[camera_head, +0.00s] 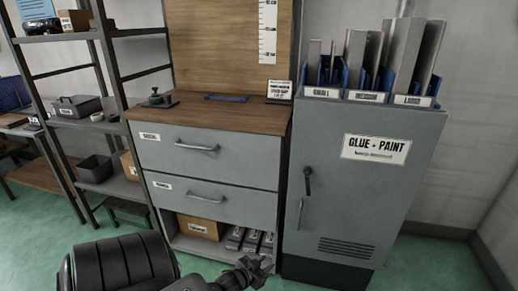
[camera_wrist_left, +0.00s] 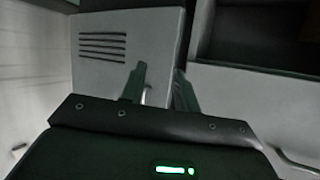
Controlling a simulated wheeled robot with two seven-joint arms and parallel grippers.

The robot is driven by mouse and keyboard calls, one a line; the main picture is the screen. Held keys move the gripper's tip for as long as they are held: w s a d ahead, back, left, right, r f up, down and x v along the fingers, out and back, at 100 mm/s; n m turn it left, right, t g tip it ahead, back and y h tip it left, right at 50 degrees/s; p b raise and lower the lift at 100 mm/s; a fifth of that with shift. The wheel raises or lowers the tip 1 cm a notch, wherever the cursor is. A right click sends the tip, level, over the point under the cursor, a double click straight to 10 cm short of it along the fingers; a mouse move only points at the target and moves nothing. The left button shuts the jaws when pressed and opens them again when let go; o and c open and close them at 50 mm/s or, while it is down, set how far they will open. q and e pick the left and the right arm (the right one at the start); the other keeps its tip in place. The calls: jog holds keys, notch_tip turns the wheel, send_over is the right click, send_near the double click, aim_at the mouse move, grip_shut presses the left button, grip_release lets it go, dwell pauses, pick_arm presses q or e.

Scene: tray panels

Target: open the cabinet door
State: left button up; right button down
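The grey cabinet (camera_head: 352,200) labelled "GLUE + PAINT" stands at the right in the head view, and its door looks closed. The door has a black latch handle (camera_head: 308,181) at its left edge and a thin pale vertical handle (camera_head: 300,214) below it. My left gripper (camera_head: 258,268) is in front of and below these handles, apart from the door. In the left wrist view the cabinet door (camera_wrist_left: 150,42) shows with its vent slots. The left gripper's fingers (camera_wrist_left: 160,85) are spread, with a pale handle piece (camera_wrist_left: 147,95) visible between them. My right gripper is out of view.
A drawer unit (camera_head: 215,160) with a wooden top stands directly left of the cabinet; its open bottom shelf holds a cardboard box (camera_head: 199,228) and several small bins. Dividers in labelled holders (camera_head: 368,97) stand on the cabinet. A shelf rack (camera_head: 75,122) is further left. Green floor (camera_head: 437,265) is clear at right.

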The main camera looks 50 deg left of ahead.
pick_arm(q)
jog(key=shift+g, duration=0.9)
jog(key=shift+s+d+f+p, duration=0.3)
jog(key=shift+s+f+p, duration=0.2)
jog(key=shift+s+f, duration=0.45)
jog(key=shift+s+d+f+p, duration=0.25)
jog(key=shift+s+f+p, duration=0.25)
jog(key=shift+s+f, duration=0.4)
jog(key=shift+w+f, duration=0.15)
